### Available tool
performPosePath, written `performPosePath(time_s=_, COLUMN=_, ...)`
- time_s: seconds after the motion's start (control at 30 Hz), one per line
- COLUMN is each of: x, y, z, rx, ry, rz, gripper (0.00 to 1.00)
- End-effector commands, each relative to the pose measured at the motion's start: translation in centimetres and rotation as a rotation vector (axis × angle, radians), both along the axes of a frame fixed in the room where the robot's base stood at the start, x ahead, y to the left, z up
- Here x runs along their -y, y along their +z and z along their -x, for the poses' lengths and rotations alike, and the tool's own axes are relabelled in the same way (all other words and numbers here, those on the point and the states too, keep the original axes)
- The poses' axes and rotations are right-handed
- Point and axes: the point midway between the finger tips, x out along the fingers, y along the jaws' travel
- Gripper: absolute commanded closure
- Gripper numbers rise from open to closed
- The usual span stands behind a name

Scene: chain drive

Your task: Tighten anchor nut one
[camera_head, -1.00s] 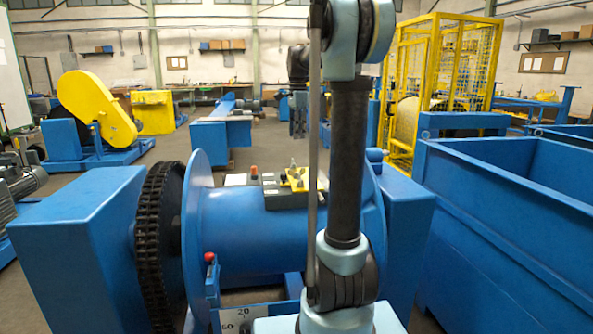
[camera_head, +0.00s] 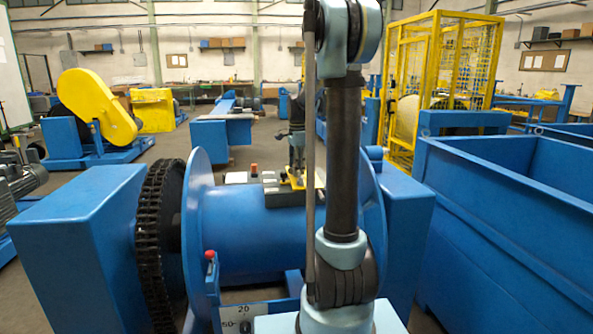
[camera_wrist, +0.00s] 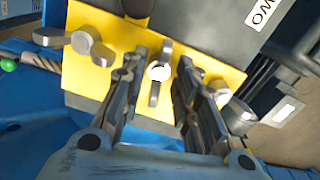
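A yellow plate (camera_wrist: 85,85) fills the middle of the wrist view and carries metal wing nuts. One wing nut (camera_wrist: 88,45) is at the left, a middle wing nut (camera_wrist: 157,85) stands between my fingers, and a right wing nut (camera_wrist: 220,92) is partly hidden by a finger. I cannot tell which is anchor nut one. My gripper (camera_wrist: 160,65) is open, with a finger on each side of the middle nut; contact cannot be made out. In the head view, my gripper (camera_head: 297,165) is down at the yellow plate (camera_head: 294,180) on the blue drum (camera_head: 245,230).
A dark box with a white label (camera_wrist: 262,12), partly reading "WO", borders the plate. A green ball (camera_wrist: 9,64) is at the wrist view's left edge. A black chain (camera_head: 155,235) and blue housing (camera_head: 80,240) stand left of the drum; a blue bin (camera_head: 500,210) is right.

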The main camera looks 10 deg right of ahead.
Motion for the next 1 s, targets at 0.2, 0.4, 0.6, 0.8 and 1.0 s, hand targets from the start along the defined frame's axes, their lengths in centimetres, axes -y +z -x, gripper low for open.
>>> performPosePath(time_s=0.2, x=-0.01, y=-0.65, z=0.01, rx=0.0, ry=0.0, rz=0.0, gripper=0.72)
performPosePath(time_s=0.4, x=-0.01, y=-0.65, z=0.0, rx=0.0, ry=0.0, rz=0.0, gripper=0.74)
performPosePath(time_s=0.6, x=0.0, y=-0.63, z=-0.02, rx=0.0, ry=0.0, rz=0.0, gripper=1.0)
performPosePath(time_s=0.8, x=-0.01, y=-0.62, z=-0.05, rx=0.001, ry=-0.05, rz=-0.002, gripper=1.0)
performPosePath(time_s=1.0, x=-0.02, y=-0.62, z=-0.09, rx=0.002, ry=-0.16, rz=-0.007, gripper=1.0)
